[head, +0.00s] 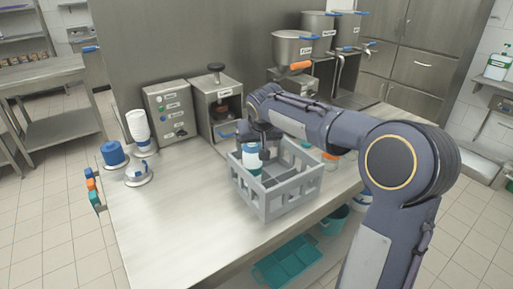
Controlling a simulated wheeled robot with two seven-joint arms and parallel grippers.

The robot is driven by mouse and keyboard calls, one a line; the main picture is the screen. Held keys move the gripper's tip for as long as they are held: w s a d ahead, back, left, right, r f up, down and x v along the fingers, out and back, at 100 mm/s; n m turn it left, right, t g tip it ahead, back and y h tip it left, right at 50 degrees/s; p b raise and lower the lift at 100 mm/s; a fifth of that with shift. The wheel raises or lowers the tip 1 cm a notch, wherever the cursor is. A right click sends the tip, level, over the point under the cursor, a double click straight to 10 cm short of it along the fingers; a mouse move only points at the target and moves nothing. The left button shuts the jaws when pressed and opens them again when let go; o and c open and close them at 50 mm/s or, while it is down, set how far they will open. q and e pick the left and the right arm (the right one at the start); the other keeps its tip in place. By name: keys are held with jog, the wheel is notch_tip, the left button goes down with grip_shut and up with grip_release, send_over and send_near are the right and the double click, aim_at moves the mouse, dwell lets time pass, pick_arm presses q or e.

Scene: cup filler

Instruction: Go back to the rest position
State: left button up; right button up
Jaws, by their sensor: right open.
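My right arm comes in from the right. Its gripper (256,150) points down over the back left part of the grey crate (268,203) on the metal counter. The gripper is open. A white and teal cup (251,161) stands upright in the crate, right at the fingertips. I cannot tell whether the fingers touch it. The arm hides part of the crate's back side. My left gripper is not in view.
Behind the crate stand a dispenser (226,98) and a control box (163,114). At the left are a white bottle (137,127) and a blue container (114,154). Labelled pots (293,48) stand at the back. The counter's front left (165,225) is clear.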

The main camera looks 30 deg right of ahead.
jog(key=shift+r, duration=0.1)
dwell(0.4)
jog(key=s+a+f+n+y, duration=0.1)
jog(key=s+a, duration=0.4)
jog(key=s, duration=0.6)
jog(key=s+a+f+n+y, duration=0.1)
jog(key=s+a+f+y, duration=0.2)
jog(key=s, duration=0.7)
jog(key=s+a+f+y, duration=0.2)
jog(key=s+a, duration=0.5)
jog(key=s, duration=0.4)
jog(key=shift+s+f+n+g, duration=0.3)
jog(key=shift+f+n, duration=0.1)
jog(key=shift+f, duration=0.2)
